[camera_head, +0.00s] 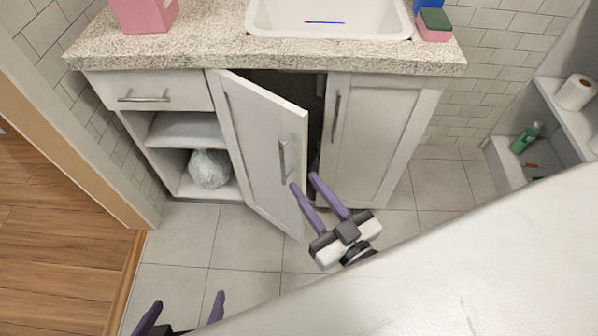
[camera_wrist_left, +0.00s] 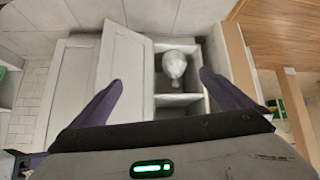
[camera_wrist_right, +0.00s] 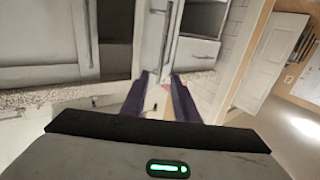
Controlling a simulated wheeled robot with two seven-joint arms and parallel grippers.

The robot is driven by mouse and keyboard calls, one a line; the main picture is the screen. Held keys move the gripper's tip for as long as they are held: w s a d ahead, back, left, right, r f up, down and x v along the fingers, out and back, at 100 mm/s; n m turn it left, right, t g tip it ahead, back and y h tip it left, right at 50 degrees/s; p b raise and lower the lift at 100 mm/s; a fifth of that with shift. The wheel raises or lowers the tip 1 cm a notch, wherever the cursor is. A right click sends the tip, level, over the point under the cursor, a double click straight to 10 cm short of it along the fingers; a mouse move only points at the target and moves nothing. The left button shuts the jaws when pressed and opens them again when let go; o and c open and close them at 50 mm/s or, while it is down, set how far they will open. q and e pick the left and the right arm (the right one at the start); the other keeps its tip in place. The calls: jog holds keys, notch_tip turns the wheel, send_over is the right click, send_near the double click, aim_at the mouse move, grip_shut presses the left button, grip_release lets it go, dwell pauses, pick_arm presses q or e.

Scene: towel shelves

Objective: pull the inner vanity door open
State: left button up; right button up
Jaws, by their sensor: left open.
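The vanity's left door (camera_head: 262,150) stands ajar, hinged on its left, with its free edge swung out. A bar handle (camera_head: 283,160) is near that edge. The right door (camera_head: 372,140) is closed, with its own handle (camera_head: 335,115). My right gripper (camera_head: 305,182) is at the left door's free edge, its fingers apart: one in front of the door, the other to the right of the edge by the dark opening. I cannot tell whether either touches. My left gripper (camera_head: 188,301) is open and empty, low at the left; the left door also shows in the left wrist view (camera_wrist_left: 124,75).
A drawer (camera_head: 145,92) and open shelves with a white bag (camera_head: 208,168) are left of the door. The countertop (camera_head: 200,40) overhangs the doors. A side shelf with a green bottle (camera_head: 526,138) is at the right. The tiled floor (camera_head: 240,250) before the vanity is clear.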

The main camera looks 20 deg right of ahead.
pick_arm(q)
jog(key=shift+f, duration=0.15)
pick_arm(e)
jog(key=shift+s, duration=0.3)
jog(key=shift+w+a+f, duration=0.1)
jog(key=shift+w, duration=0.05)
grip_shut()
jog(key=w+d+f+m+g+y+b, duration=0.1)
jog(key=w+d+m+g+y+b, duration=0.3)
jog(key=d, duration=0.5)
jog(key=w+d+f+m+g+y+b, duration=0.1)
jog(key=w+d+f+m+y, duration=0.1)
jog(key=d+m+y, duration=0.6)
pick_arm(q)
jog(key=shift+s+d+f+b, duration=0.15)
jog(key=shift+f+b, duration=0.25)
jog(key=shift+f, duration=1.5)
pick_arm(e)
jog(key=w+a+n+h, duration=0.1)
jog(key=w+a+h, duration=0.1)
jog(key=w+a, duration=0.3)
jog(key=shift+w+a+r, duration=0.15)
jog(key=shift+a+r, duration=0.2)
jog(key=shift+a, duration=2)
